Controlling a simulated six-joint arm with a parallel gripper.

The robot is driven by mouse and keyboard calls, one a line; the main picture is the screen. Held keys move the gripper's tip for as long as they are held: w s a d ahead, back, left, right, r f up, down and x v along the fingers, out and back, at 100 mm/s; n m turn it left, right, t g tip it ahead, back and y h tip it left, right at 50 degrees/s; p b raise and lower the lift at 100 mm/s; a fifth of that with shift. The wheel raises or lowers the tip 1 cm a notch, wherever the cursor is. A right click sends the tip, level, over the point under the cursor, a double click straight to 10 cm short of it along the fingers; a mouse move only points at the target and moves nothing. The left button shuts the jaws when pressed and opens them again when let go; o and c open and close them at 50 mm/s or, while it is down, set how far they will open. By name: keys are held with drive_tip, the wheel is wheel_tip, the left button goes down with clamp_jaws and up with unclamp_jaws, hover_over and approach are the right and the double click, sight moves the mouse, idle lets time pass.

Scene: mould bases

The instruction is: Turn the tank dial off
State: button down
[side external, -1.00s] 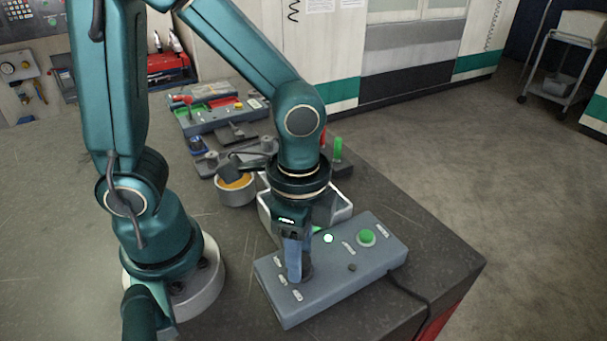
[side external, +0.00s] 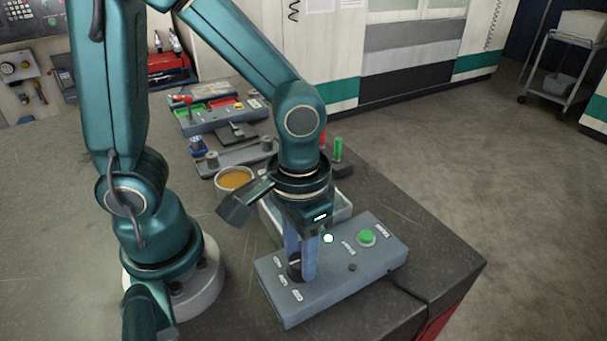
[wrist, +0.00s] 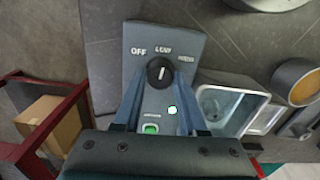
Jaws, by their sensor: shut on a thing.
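The grey control box (side external: 335,285) lies near the table's front edge. Its black dial (wrist: 159,72) has a white pointer line aimed up, roughly at the middle label, which seems to read LEAK. The OFF label (wrist: 138,51) is to the left of it and a third label, too blurred to read surely, to the right. My gripper (side external: 301,274) points down at the box, its blue fingers shut on the dial from both sides. In the side view the fingers partly hide the dial. A small light (side external: 328,238) on the box glows pale green.
A green button (side external: 366,237) is at the box's far right end. Behind my gripper are a white bin (side external: 342,209) and a round pot with orange contents (side external: 234,181). A red-framed shelf with a cardboard box (wrist: 50,122) shows in the wrist view.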

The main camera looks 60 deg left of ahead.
sight(300, 260)
drive_tip(key=n, duration=0.6)
drive_tip(key=shift+n, duration=0.3)
drive_tip(key=n, duration=0.6)
idle(0.4)
drive_tip(key=shift+c, duration=2.3)
unclamp_jaws()
drive_tip(key=shift+r, duration=2.55)
